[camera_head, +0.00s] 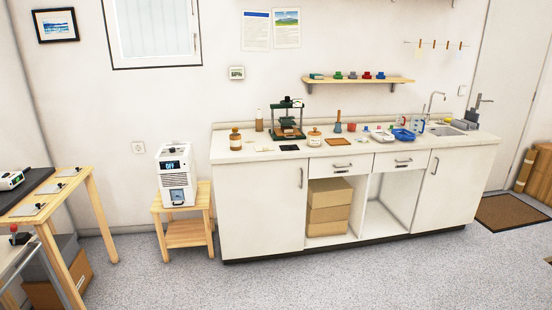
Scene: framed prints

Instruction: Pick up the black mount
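A small flat black piece (289,147), which looks like the black mount, lies on the white counter (346,151) near its front edge. It sits in front of the green press (288,118) and to the right of some small pale flat pieces (264,149). Its details are too small to make out. Neither of my grippers shows in the view.
An amber jar (235,139) and a small jar (314,137) stand near the black piece. Blue trays (403,135) and a sink lie further right. A wooden stool (186,237) with a white machine (176,174) stands left of the counter. The floor in front is clear.

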